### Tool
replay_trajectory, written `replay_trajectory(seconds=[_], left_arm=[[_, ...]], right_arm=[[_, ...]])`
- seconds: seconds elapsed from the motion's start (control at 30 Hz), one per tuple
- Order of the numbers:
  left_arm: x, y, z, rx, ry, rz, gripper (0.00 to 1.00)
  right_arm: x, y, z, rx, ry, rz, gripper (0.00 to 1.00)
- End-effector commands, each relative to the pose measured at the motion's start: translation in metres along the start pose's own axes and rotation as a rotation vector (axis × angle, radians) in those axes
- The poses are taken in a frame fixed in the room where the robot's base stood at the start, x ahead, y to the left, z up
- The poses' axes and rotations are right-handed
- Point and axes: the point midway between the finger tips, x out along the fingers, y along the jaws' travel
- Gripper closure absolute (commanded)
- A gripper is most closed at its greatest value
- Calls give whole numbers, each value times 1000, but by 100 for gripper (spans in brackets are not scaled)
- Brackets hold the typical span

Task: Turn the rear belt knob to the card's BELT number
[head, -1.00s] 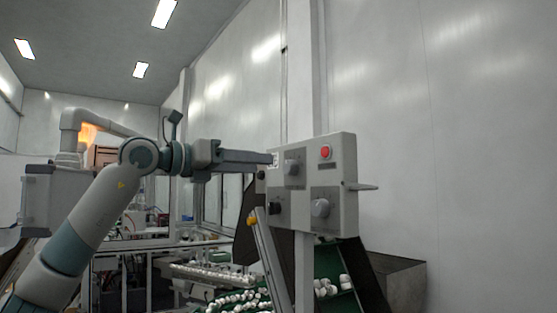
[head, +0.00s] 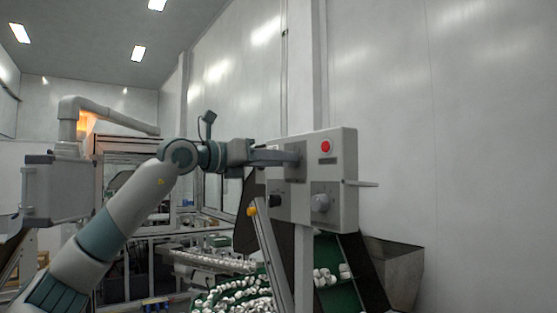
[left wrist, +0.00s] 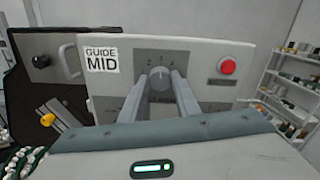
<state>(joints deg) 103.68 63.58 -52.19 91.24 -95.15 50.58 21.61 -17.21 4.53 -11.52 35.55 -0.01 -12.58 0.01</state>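A pale grey control box (head: 345,185) stands on a post in the head view. Its upper knob (left wrist: 159,77) sits on a grey plate with numbers, of which 2, 3 and 4 show, in the left wrist view. My left gripper (left wrist: 162,84) points at this knob, its two fingers open on either side of it; I cannot tell whether they touch it. In the head view the left gripper (head: 292,158) hides this knob. A white card (left wrist: 101,60) reads GUIDE MID; no BELT number is readable. My right gripper is out of view.
A lower knob (head: 320,203), a red button (head: 326,146) and a black knob (head: 275,200) are on the box. A rod sticks out at its right. White caps (head: 240,296) lie on a green belt below. A shelf (left wrist: 290,90) stands at the right.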

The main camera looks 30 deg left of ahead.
Motion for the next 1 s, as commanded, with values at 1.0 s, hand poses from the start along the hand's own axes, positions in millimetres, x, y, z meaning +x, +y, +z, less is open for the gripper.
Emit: replay_trajectory(seconds=[1.0], left_arm=[[0, 0, 0, 387, 1, 1, 93]], right_arm=[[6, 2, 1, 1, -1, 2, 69]])
